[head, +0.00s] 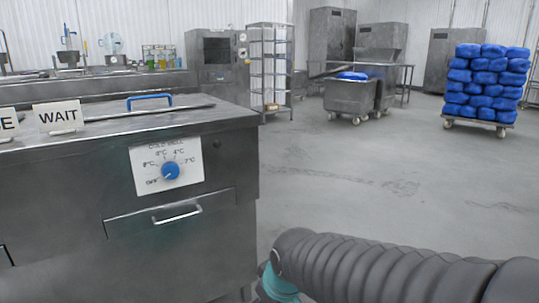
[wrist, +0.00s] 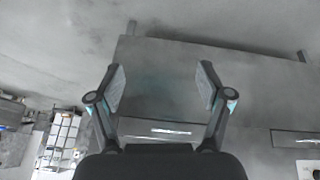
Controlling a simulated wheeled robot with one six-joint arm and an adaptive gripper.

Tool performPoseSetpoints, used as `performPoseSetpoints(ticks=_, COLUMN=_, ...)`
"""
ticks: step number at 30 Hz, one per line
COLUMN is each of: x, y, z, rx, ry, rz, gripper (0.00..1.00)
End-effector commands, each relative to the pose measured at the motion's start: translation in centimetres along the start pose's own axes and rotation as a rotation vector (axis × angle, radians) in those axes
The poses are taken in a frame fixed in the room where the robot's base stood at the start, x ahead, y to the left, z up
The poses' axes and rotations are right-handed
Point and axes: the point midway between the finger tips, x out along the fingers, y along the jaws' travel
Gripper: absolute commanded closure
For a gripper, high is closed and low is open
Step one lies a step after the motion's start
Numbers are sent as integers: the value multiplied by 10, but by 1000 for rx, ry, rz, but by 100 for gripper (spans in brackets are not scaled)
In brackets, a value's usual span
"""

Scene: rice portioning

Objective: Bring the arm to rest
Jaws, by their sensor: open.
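My gripper (wrist: 161,88) is open in the wrist view, with its two fingers apart and nothing between them. Behind the fingers, the wrist view shows the grey metal front of a cabinet (wrist: 250,85) with drawer handles, apart from the fingertips as far as I can tell. In the head view, my arm crosses the lower right, and the gripper itself is out of that frame.
A steel counter (head: 200,245) with a blue dial (head: 170,171) and a drawer handle (head: 177,215) stands at left. A WAIT sign (head: 58,117) and a blue handle (head: 149,102) are on top. A wheeled bin (head: 349,97) and a stack of blue sacks (head: 485,85) stand beyond open floor.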

Motion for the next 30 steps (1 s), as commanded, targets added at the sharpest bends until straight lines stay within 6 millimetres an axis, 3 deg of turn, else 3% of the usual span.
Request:
performPoseSetpoints(ticks=1, x=-19, y=8, z=21, rx=111, ry=-31, rz=10, gripper=22)
performPoseSetpoints(ticks=6, x=-64, y=22, z=86, rx=412, ry=-116, rz=54, gripper=22)
performPoseSetpoints(ticks=10, x=-96, y=32, z=119, rx=513, ry=-109, rz=100, gripper=22)
performPoseSetpoints(ticks=18, x=-144, y=54, z=138, rx=629, ry=10, rz=200, gripper=22)
performPoseSetpoints(ticks=30, x=-147, y=59, z=141, rx=649, ry=16, rz=213, gripper=22)
